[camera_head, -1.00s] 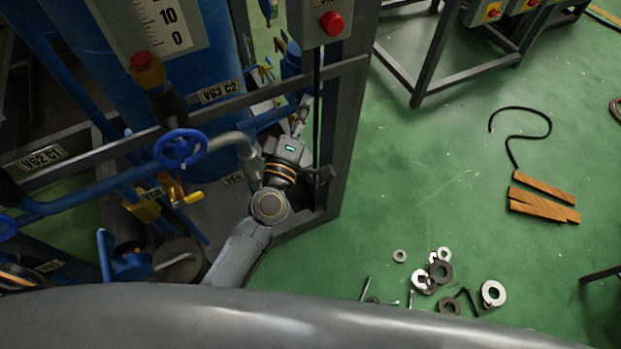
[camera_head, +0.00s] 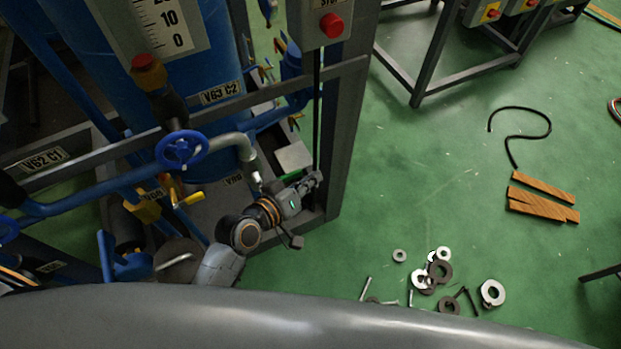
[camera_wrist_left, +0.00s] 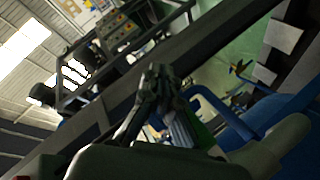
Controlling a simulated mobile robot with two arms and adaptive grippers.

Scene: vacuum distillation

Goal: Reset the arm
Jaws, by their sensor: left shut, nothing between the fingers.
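My left gripper (camera_head: 312,181) is at the lower middle of the head view, in front of the blue column's frame, beside its grey upright post. Its fingers point to the right and slightly up, and they are shut with nothing between them. My left arm (camera_head: 236,240) comes up from the bottom edge. In the left wrist view the closed fingers (camera_wrist_left: 158,85) show near the middle, with the dark frame beam behind them. My right gripper is in neither view.
The grey upright post (camera_head: 350,120) stands close to the gripper. A blue handwheel (camera_head: 181,149), a grey pipe (camera_head: 232,143) and a yellow-handled valve (camera_head: 187,200) are at the left. Washers (camera_head: 492,292) and wooden strips (camera_head: 541,203) lie on the green floor.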

